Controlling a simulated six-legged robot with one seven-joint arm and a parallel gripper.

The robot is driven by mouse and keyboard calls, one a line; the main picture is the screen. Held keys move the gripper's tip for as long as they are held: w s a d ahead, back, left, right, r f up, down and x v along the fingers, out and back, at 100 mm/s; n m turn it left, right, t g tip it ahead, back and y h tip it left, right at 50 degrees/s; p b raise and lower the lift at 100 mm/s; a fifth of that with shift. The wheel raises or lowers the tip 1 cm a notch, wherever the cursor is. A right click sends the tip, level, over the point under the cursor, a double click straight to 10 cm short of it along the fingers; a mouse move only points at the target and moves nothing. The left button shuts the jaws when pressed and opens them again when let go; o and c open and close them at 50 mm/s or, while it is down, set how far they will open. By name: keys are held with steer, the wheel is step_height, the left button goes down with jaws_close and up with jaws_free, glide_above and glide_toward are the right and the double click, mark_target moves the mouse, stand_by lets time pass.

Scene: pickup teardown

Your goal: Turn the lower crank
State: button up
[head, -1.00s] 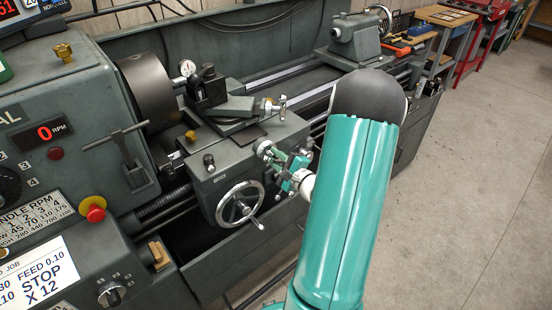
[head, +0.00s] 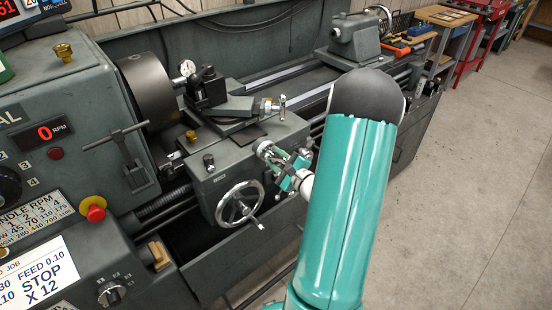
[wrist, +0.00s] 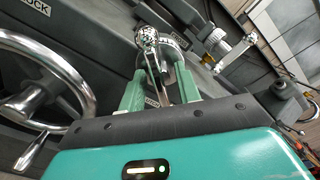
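The lower crank is a shiny metal handle with a ball end and a dial, on the front of the lathe carriage. In the wrist view its ball end (wrist: 148,37) stands at the fingertips, and its bar runs back between the fingers. In the head view the crank (head: 264,148) is partly hidden by my gripper (head: 283,172). My green-fingered gripper (wrist: 160,82) looks open, with a gap between the fingers around the crank's bar. I cannot tell whether a finger touches it. The upper crank (head: 277,104) sits above, and right in the wrist view (wrist: 216,44).
The large carriage handwheel (head: 240,204) is left of and below my gripper, close by in the wrist view (wrist: 35,88). The chuck (head: 148,90) and tool post (head: 206,87) are further left. Open floor (head: 470,190) lies at right.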

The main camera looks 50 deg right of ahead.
steer(key=s+a, duration=0.1)
steer(key=s, duration=1.2)
steer(key=shift+s+a, duration=0.25)
steer(key=shift+s, duration=0.05)
steer(key=w+a+r+n+g+y, duration=0.25)
steer(key=a+n+y, duration=0.2)
steer(key=a, duration=0.35)
steer(key=w+a+r+n+g+y, duration=0.25)
steer(key=a+n+g+y, duration=0.2)
steer(key=a, duration=0.45)
steer(key=w+a+r+n+g+y, duration=0.1)
steer(key=a+r+n+g+y, duration=0.2)
steer(key=a+n, duration=0.35)
steer(key=s+a+r+n+g+h, duration=0.2)
steer(key=s+a+r+n+h, duration=0.4)
steer(key=a+r+n+h, duration=0.4)
steer(key=shift+n, duration=1.05)
